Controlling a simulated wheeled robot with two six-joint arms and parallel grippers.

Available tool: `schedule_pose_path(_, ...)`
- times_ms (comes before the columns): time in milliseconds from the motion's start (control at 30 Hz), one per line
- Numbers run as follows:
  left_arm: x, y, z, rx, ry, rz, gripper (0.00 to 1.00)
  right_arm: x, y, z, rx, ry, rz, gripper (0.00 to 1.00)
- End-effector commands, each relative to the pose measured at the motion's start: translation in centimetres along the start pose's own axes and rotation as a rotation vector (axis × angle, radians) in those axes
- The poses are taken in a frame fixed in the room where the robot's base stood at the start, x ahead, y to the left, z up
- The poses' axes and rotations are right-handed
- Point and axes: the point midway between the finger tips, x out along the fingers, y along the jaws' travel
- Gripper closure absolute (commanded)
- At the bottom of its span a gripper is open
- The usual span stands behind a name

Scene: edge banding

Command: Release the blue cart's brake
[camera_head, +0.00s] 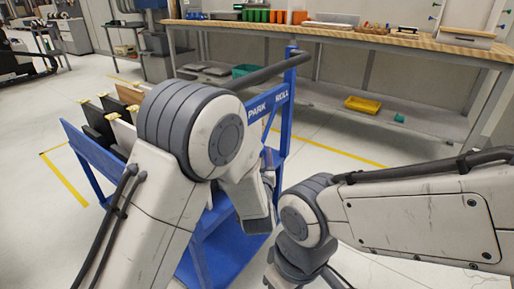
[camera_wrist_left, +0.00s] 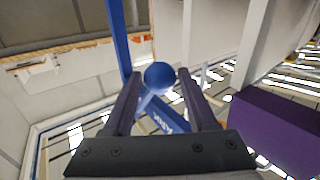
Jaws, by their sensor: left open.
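The blue cart (camera_head: 215,250) stands ahead with a dark push handle (camera_head: 265,72). Its blue crossbar (camera_head: 268,103) carries the words PARK and ROLL. In the left wrist view a lever with a round blue knob (camera_wrist_left: 158,78) shows near the blue bar with lettering (camera_wrist_left: 165,122). My left gripper (camera_wrist_left: 157,73) is open, with one finger on each side of the knob in that view. I cannot tell whether they touch it. In the head view my left arm hides the knob and most of that gripper. My right arm is at the right; its fingers are not seen.
Several panels (camera_head: 122,130) stand in the cart's left side. Behind is a workbench (camera_head: 345,35) with bins and tools, and a yellow bin (camera_head: 362,104) on its lower shelf. Yellow lines mark the floor (camera_head: 35,120), which is open at left. A purple block (camera_wrist_left: 275,130) shows in the wrist view.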

Motion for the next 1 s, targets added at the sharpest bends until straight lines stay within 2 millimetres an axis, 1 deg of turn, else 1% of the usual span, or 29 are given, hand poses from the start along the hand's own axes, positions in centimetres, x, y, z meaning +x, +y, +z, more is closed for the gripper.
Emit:
schedule_pose_path(33,1.1,-0.1,0.1,-0.002,0.002,-0.003,0.42,0.3,0.0,0.0,0.000,0.000,0.000,0.51)
schedule_pose_path(100,2.2,-0.1,0.1,-0.002,0.002,-0.002,0.42,0.5,0.0,0.0,0.000,0.000,0.000,0.51)
schedule_pose_path(200,3.5,-0.1,0.1,-0.001,0.001,-0.002,0.42,0.7,0.1,0.0,0.000,0.000,0.000,0.51)
schedule_pose_path(300,4.4,-0.2,0.1,-0.001,0.000,-0.003,0.42,0.8,0.1,0.1,0.000,0.000,0.000,0.51)
schedule_pose_path(433,4.9,-0.2,0.0,0.000,-0.001,-0.002,0.42,0.9,0.1,0.1,0.000,0.000,0.000,0.51)
schedule_pose_path(667,4.9,-0.3,0.0,0.000,-0.001,-0.003,0.42,0.8,0.1,0.1,0.000,0.000,0.000,0.51)
schedule_pose_path(700,4.9,-0.3,0.0,0.000,-0.001,-0.003,0.57,0.9,0.1,0.1,0.000,0.000,0.000,0.51)
schedule_pose_path(767,4.9,-0.3,0.0,0.000,-0.001,-0.003,0.80,0.8,0.1,0.1,0.000,0.000,0.000,0.51)
schedule_pose_path(800,4.9,-0.3,0.0,0.000,-0.001,-0.003,0.96,0.9,0.1,0.1,0.000,0.000,0.000,0.51)
schedule_pose_path(833,4.9,-0.3,0.0,0.000,-0.001,-0.003,1.00,0.9,0.1,0.1,0.000,0.000,0.000,0.51)
schedule_pose_path(1000,4.9,-0.3,0.0,0.000,-0.001,-0.003,1.00,0.9,0.1,0.1,0.000,0.000,0.000,0.51)
